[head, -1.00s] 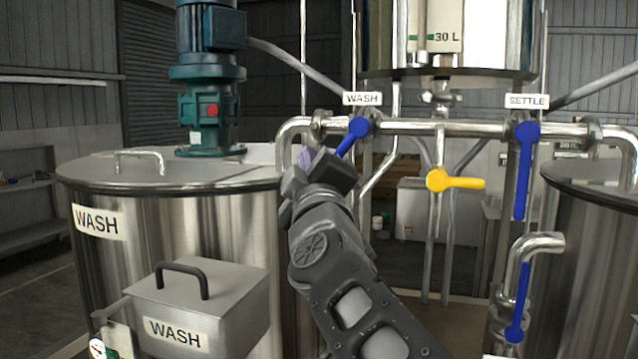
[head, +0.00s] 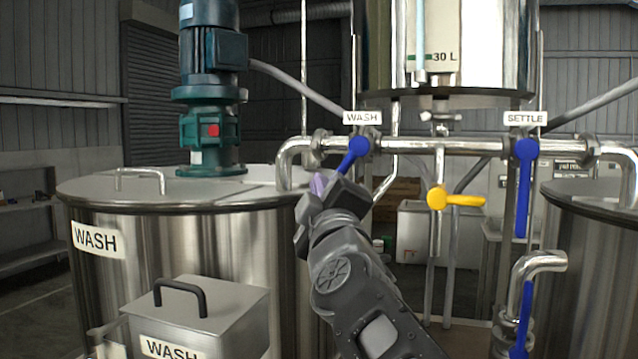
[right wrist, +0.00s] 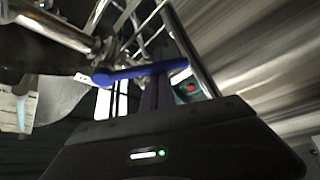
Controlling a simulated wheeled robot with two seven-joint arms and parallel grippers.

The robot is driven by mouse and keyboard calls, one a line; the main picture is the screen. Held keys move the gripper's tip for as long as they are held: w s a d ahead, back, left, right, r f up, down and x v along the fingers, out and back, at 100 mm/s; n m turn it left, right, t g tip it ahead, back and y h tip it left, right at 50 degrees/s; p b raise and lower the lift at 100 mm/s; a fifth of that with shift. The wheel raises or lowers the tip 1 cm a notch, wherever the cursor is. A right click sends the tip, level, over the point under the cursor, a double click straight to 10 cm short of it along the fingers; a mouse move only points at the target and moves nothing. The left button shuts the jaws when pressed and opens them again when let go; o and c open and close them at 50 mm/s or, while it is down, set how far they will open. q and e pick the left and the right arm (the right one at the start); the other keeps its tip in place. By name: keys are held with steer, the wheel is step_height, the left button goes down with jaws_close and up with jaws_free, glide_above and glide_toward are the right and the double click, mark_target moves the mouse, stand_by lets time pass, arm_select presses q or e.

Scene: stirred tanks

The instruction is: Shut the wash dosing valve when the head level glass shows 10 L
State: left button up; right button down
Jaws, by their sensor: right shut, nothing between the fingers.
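The wash dosing valve's blue handle (head: 352,156) slants down and left from its pivot on the pipe, below a WASH label (head: 362,118). The head tank (head: 500,45) stands above, cut off by the picture's top. Its level glass (head: 420,38) looks pale blue beside a 30 L mark; no 10 L mark or liquid surface can be made out. My right gripper (head: 318,184) is shut and empty beside the handle's lower end. In the right wrist view the blue handle (right wrist: 140,74) crosses close by the purple fingers (right wrist: 150,96); contact cannot be told. My left gripper is out of view.
A blue SETTLE handle (head: 524,190) hangs straight down at right. A yellow handle (head: 455,199) points right between the two valves. The steel WASH tank (head: 190,235) with a green motor (head: 210,130) fills the left; a lidded WASH box (head: 215,300) stands in front.

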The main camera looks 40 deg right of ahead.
steer(key=shift+s+d+n+p, duration=0.15)
steer(key=shift+n+p, duration=0.2)
steer(key=shift+n, duration=0.05)
steer(key=shift+s+d+f+n+g+y+p, duration=0.25)
steer(key=shift+s+d+n+g+y, duration=0.3)
steer(key=shift+n, duration=0.5)
steer(key=shift+s+d+f+n+g+y+p, duration=0.1)
steer(key=shift+s+d+f+n+g+y, duration=0.25)
steer(key=shift+s+n, duration=0.45)
steer(key=shift+s+d+f+n+g+y+p, duration=0.2)
steer(key=shift+s+d+f+n+g+y, duration=0.15)
steer(key=shift+n, duration=0.9)
